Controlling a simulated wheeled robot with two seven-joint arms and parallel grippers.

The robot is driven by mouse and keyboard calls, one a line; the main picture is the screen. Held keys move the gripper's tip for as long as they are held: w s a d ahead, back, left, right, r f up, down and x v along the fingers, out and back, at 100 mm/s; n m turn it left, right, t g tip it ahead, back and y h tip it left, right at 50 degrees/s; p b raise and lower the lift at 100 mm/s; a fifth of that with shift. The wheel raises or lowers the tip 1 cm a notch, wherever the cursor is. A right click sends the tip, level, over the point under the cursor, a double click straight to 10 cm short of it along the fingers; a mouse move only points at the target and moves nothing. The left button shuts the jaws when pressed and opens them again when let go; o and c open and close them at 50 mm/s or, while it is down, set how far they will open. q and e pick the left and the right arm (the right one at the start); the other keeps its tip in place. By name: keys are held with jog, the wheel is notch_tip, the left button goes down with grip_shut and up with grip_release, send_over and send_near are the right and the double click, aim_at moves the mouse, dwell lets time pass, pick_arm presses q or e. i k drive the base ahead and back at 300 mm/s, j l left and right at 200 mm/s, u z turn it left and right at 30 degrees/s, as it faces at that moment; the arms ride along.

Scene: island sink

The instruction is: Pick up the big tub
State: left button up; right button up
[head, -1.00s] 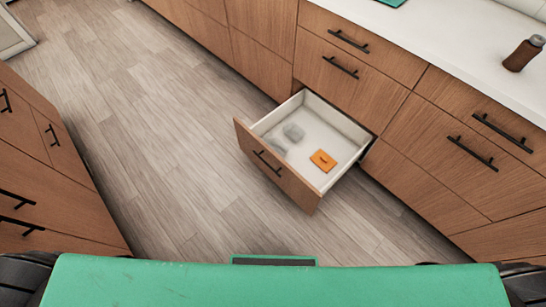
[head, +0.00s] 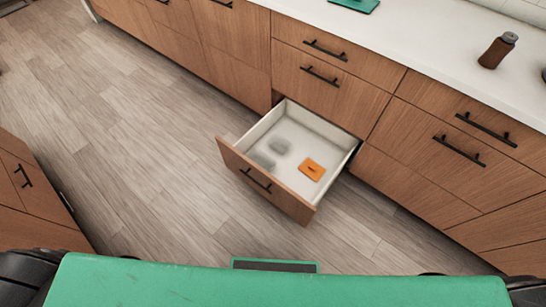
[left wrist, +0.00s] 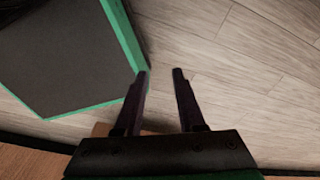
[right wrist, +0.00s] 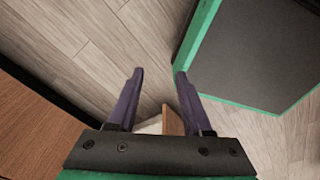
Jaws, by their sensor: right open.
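An open drawer (head: 258,183) low in the wooden cabinets holds two blurry greyish, see-through items, one farther back (head: 279,146) and one nearer the front (head: 262,160). I cannot tell for sure which of them is the big tub. My left gripper (left wrist: 161,72) is open and empty above the floor. My right gripper (right wrist: 159,72) is open and empty, also over the floor. Neither gripper shows in the head view, and both are away from the drawer items.
A flat orange item (head: 312,170) lies in the drawer's right part. Wooden cabinets (head: 30,190) stand at left. The wood floor (head: 140,150) between is clear.

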aim_at(263, 159)
jog(key=i+j+z, duration=0.25)
jog(key=j+z, duration=0.2)
jog(key=i+j+z, duration=0.15)
jog(key=j+z, duration=0.35)
jog(key=j, duration=0.2)
jog(key=j+z, duration=0.45)
jog(key=j, duration=0.2)
jog(key=j+z, duration=0.5)
jog(key=j, duration=0.15)
jog(key=k+j+z, duration=0.2)
jog(key=j+z, duration=0.25)
jog(key=j, duration=0.15)
jog(key=k+j+z, duration=0.25)
jog(key=j+z, duration=0.2)
jog(key=j, duration=0.15)
jog(key=j+z, duration=0.8)
jog(key=k+j+z, duration=0.1)
jog(key=j+z, duration=0.3)
jog(key=k+j+z, duration=0.1)
jog(key=j+z, duration=0.15)
jog(key=z, duration=0.2)
jog(key=k+j+z, duration=0.2)
jog(key=z, duration=0.2)
jog(key=j, duration=0.1)
